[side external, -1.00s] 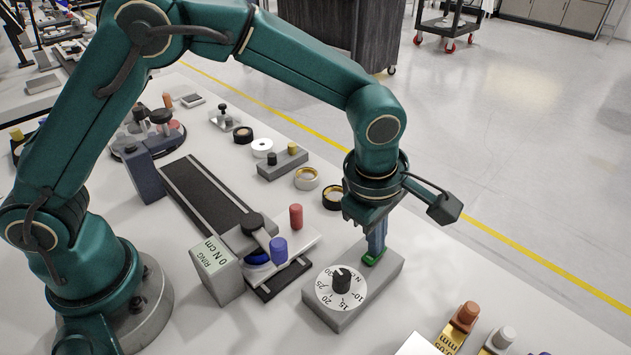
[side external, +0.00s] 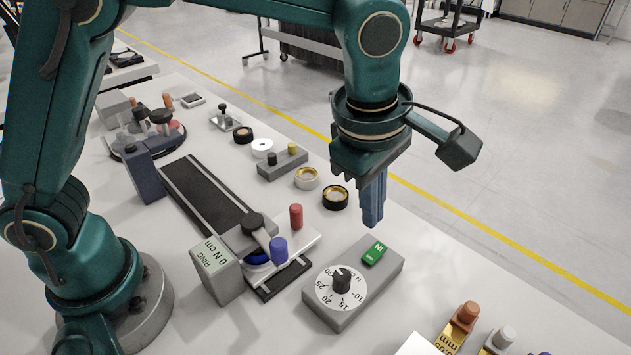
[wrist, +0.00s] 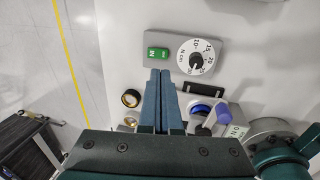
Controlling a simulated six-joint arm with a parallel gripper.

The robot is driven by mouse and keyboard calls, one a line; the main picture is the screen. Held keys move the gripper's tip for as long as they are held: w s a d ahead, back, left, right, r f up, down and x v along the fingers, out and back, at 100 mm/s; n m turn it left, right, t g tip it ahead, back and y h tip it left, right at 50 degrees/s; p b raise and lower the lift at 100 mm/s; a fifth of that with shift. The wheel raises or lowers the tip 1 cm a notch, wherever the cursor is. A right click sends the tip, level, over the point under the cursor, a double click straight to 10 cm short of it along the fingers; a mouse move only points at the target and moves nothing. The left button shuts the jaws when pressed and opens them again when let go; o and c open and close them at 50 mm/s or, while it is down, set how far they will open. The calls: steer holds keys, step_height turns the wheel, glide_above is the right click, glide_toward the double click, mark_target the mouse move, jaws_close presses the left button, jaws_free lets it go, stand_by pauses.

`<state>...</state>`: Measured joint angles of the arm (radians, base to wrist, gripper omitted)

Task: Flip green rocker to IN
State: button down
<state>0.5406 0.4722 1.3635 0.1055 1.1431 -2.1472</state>
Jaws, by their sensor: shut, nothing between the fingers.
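The green rocker (side external: 375,253) sits on the grey control box (side external: 385,280), beside a white dial (side external: 341,288) with a black knob. White lettering reading IN shows on the rocker's far end. In the wrist view the green rocker (wrist: 158,53) shows IN at its left end, with fainter marking at the other end. My gripper (side external: 373,222) points down with its fingers shut and empty. It is above and apart from the rocker. In the wrist view the fingertips (wrist: 160,72) lie just below the rocker in the picture.
A grey block with a RING N cm display (side external: 214,262) and a fixture with a blue knob (side external: 278,250) stand left of the control box. A red peg (side external: 296,216) and a black-and-brass ring (side external: 335,197) are nearby. Gauge blocks (side external: 460,325) lie at the right front.

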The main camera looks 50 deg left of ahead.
mark_target(379, 248)
steer(key=shift+s+r, duration=0.15)
steer(key=shift+r, duration=0.75)
steer(key=shift+s+r, duration=0.2)
steer(key=shift+r, duration=0.7)
steer(key=shift+s+r, duration=0.15)
steer(key=shift+r, duration=0.75)
steer(key=shift+w+r, duration=0.25)
steer(key=shift+w, duration=0.4)
steer(key=shift+f, duration=0.1)
steer(key=f, duration=0.4)
steer(key=w+f, duration=0.1)
steer(key=f, duration=0.3)
steer(key=w+f, duration=0.1)
steer(key=f, duration=0.4)
steer(key=shift+w, duration=0.25)
steer(key=shift+w+f, duration=0.1)
steer(key=shift+f, duration=0.25)
